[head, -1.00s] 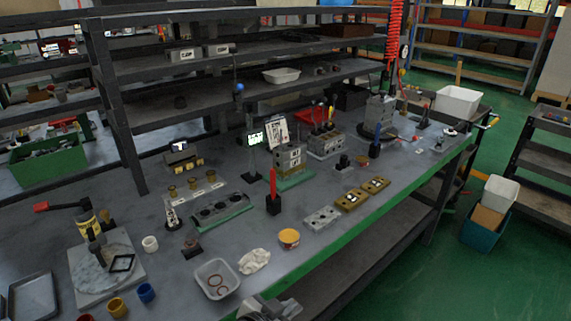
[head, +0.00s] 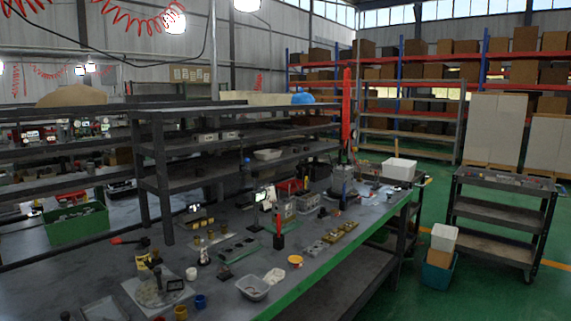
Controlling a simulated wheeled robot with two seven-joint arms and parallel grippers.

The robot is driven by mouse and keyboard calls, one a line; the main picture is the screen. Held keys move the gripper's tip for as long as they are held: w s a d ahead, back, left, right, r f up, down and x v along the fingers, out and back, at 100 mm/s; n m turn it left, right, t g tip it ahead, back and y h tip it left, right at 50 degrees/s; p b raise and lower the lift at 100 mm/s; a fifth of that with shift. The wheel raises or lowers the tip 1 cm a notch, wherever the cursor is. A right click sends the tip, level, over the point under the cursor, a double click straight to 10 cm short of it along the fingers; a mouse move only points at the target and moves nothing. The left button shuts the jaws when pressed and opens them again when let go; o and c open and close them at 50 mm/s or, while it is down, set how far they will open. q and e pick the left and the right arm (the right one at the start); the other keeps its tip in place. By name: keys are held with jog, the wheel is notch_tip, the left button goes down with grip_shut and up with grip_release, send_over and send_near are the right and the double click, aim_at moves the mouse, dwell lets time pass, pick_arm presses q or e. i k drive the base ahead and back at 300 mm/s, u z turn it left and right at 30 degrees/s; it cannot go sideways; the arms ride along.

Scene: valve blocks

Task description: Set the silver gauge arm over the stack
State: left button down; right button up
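A grey stack of blocks (head: 287,211) stands on the bench near its middle, small and partly behind a red-handled tool (head: 279,223) in a black holder. I cannot make out a silver gauge arm for certain. A grey block-like fixture (head: 342,182) stands farther back on the bench, beside a tall red post (head: 347,115); whether it carries the gauge arm is too small to tell. Neither of my grippers is in view.
The bench (head: 330,270) has a green front edge. A white tub (head: 254,288), yellow cup (head: 295,261), brass blocks (head: 341,232) and a round plate fixture (head: 157,290) sit on it. A shelf rack (head: 185,180) stands behind.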

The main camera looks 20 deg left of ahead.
aim_at(255, 173)
jog(key=z, duration=0.7)
jog(key=i, duration=1.65)
jog(key=u, duration=0.65)
